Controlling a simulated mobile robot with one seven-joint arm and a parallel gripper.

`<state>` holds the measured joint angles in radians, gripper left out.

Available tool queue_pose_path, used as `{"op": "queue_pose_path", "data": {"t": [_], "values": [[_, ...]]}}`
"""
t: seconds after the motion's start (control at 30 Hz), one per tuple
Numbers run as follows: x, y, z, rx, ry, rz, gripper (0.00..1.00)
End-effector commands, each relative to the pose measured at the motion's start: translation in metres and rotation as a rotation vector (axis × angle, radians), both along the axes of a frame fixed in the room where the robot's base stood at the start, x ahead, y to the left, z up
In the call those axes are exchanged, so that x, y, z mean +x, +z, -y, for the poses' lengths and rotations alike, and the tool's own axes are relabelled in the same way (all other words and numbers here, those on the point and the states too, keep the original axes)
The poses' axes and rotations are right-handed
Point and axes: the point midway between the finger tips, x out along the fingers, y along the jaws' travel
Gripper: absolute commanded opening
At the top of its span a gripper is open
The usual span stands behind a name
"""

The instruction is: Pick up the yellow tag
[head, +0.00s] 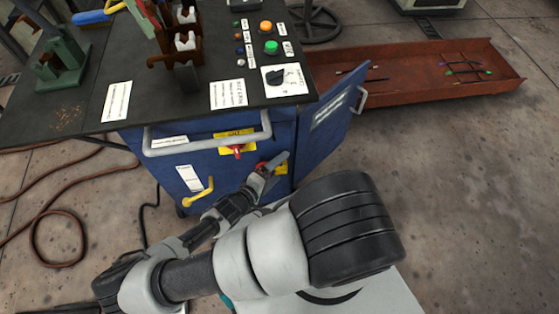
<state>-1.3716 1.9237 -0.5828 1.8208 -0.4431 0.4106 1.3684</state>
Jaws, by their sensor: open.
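The other yellow piece (281,169) is lower right, partly hidden by my gripper (268,166). My gripper is open at the cabinet front, close to this second piece and a red part beside it. Contact cannot be made out.
A blue door (330,115) stands open just right of my gripper. A grey rail (205,138) and a yellow hooked handle (198,192) stick out from the cabinet. A rust-red tray (420,90) lies behind right. Brown hose (60,215) lies on the left floor.

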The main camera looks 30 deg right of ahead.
Motion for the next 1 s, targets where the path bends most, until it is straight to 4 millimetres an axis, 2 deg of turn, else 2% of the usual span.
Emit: {"op": "queue_pose_path", "data": {"t": [0.17, 0.3, 0.4, 1.0], "values": [[0.000, 0.000, 0.000, 0.001, 0.000, 0.000, 0.85], [0.000, 0.000, 0.000, 0.001, 0.000, 0.000, 0.62], [0.000, -0.001, -0.001, 0.003, 0.001, -0.001, 0.49], [0.008, 0.000, -0.011, 0.013, -0.002, -0.004, 0.48]]}}
